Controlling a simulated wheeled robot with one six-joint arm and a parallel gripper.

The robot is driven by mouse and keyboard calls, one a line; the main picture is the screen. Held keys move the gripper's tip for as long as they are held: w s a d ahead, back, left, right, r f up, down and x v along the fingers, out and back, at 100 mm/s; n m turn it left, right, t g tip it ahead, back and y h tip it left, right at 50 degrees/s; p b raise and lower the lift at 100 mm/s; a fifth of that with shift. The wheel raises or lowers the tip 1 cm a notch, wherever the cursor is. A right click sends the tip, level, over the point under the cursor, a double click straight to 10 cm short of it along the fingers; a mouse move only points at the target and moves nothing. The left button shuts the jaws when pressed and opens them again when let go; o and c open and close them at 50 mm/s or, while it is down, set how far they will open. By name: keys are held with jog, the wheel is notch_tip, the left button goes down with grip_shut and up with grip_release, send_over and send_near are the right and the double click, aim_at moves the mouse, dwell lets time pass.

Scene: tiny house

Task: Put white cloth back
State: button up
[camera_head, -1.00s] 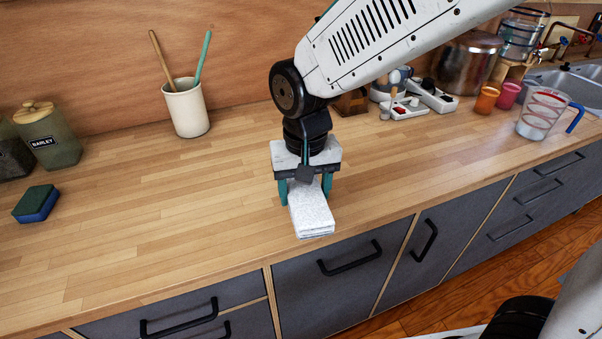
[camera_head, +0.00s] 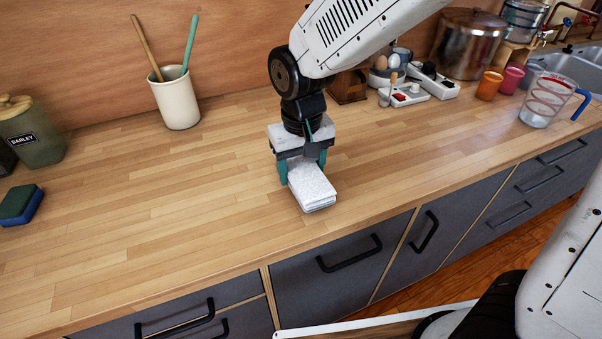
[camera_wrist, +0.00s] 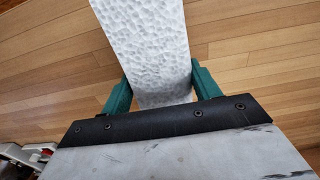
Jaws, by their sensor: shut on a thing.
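The white cloth (camera_head: 312,188) is a folded, textured stack near the front edge of the wooden counter. My gripper (camera_head: 303,170) points down over the counter and is shut on the cloth's far end, with a teal finger on each side. In the wrist view the cloth (camera_wrist: 148,45) extends out between the teal fingers of my gripper (camera_wrist: 160,92). The cloth is level and at or just above the counter; I cannot tell whether it touches. Its gripped end is partly hidden by the gripper.
A cream utensil pot (camera_head: 175,100) stands at the back left. A barley jar (camera_head: 32,135) and a sponge (camera_head: 18,205) are at the far left. Power strips (camera_head: 408,95), cups (camera_head: 489,85) and a measuring jug (camera_head: 545,103) are to the right. The counter's middle left is clear.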

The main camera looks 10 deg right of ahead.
aim_at(301, 175)
jog(key=shift+w+f, duration=0.1)
jog(key=shift+w, duration=0.65)
jog(key=shift+f, duration=1.75)
jog(key=shift+f, duration=0.15)
jog(key=o, duration=0.9)
jog(key=shift+o, duration=0.2)
notch_tip(301, 175, up, 12)
jog(key=shift+d+r, duration=0.15)
jog(key=shift+r, duration=0.1)
